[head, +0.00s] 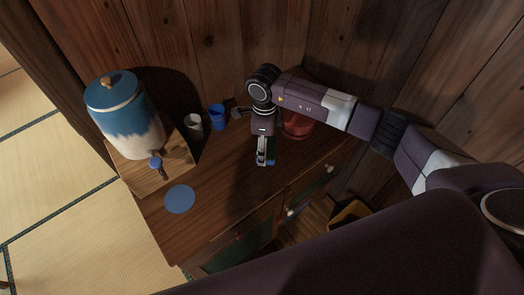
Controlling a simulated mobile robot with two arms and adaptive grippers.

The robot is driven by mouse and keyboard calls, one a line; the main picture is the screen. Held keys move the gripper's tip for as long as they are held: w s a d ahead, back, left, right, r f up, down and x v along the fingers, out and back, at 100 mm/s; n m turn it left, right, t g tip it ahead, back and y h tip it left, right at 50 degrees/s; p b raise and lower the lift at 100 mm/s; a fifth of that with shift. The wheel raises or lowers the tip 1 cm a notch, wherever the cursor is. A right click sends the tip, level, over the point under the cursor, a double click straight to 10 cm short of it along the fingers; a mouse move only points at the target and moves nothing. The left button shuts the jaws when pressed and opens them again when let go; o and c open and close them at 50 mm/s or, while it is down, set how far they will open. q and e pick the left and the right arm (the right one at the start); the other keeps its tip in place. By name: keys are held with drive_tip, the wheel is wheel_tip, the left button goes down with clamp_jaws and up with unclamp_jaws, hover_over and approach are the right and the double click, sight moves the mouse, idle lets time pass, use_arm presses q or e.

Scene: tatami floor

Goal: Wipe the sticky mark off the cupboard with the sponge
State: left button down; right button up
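The wooden cupboard (225,196) stands in the corner against plank walls. My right arm reaches in from the right, and its gripper (263,161) points down over the middle of the cupboard top. I cannot make out a sticky mark on the cupboard. My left gripper is out of view.
A blue-and-white lidded dispenser (127,118) stands on a wooden stand (176,163) at the left. A blue disc (180,199) lies near the front-left. A pale cup (194,127), a blue cup (217,117) and a red bowl (297,126), partly behind my arm, stand farther back.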

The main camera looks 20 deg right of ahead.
drive_tip(key=shift+r, duration=0.95)
drive_tip(key=shift+s+r+p, duration=0.1)
drive_tip(key=shift+r+p, duration=0.15)
drive_tip(key=shift+p, duration=0.05)
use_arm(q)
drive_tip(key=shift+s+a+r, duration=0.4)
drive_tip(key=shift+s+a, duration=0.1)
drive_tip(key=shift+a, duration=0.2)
use_arm(e)
drive_tip(key=shift+f, duration=0.1)
